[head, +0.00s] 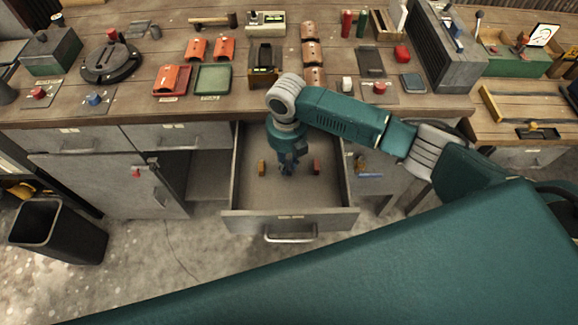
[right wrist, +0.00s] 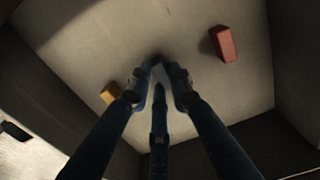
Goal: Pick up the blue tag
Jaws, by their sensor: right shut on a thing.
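My right gripper (head: 288,168) reaches down into the open drawer (head: 289,217). In the right wrist view its dark blue fingers (right wrist: 162,76) come together at the drawer floor, between a yellow block-like tag (right wrist: 110,92) and a red one (right wrist: 222,43). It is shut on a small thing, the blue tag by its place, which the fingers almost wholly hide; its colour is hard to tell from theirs. In the head view the yellow tag (head: 262,167) lies left of the gripper and the red tag (head: 317,167) right of it. My left gripper is not in view.
The drawer walls stand close around my right gripper. The workbench (head: 225,112) above holds red covers, a green tray (head: 213,79) and several devices. A black bin (head: 58,235) stands on the floor at left. A blue-handled item (head: 370,176) lies right of the drawer.

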